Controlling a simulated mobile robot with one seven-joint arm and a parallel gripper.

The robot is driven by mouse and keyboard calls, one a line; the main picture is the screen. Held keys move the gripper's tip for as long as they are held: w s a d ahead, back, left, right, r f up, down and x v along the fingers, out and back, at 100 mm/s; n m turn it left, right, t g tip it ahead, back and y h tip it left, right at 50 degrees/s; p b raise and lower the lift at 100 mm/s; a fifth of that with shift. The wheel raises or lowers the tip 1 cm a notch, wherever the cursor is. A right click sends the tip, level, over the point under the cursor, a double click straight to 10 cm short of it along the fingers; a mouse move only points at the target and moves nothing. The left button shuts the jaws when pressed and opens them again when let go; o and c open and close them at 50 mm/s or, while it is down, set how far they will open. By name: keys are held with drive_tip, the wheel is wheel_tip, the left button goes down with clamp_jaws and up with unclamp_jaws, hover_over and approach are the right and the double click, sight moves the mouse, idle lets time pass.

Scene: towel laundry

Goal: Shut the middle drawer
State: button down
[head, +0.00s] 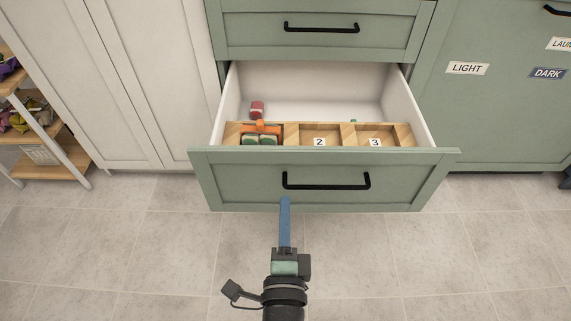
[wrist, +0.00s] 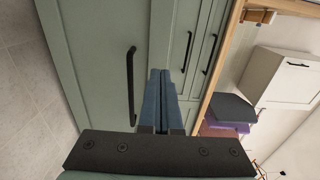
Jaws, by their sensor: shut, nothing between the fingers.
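One green drawer (head: 235,180) stands pulled out below a closed drawer (head: 375,32); whether another lies beneath it is hidden. Its black bar handle (head: 325,184) is on the front. My gripper (head: 285,200) is shut and empty, its blue fingers pointing at the drawer front just below the handle's left end. I cannot tell whether they touch it. In the wrist view, my shut fingers (wrist: 162,75) lie beside the nearest green front (wrist: 90,50) and its handle (wrist: 131,88).
Inside the open drawer are a wooden divider tray (head: 292,132) with numbered compartments, and a red item (head: 257,108). White cabinet doors (head: 120,80) stand left, a green front (head: 500,110) labelled LIGHT and DARK right. A wooden shelf (head: 60,172) is far left. The tiled floor (head: 400,260) is clear.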

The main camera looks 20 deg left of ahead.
sight(286, 157)
drive_tip(key=p+x, duration=0.1)
drive_tip(key=x, duration=0.8)
drive_tip(key=shift+w+a, duration=0.1)
drive_tip(key=shift+w, duration=0.3)
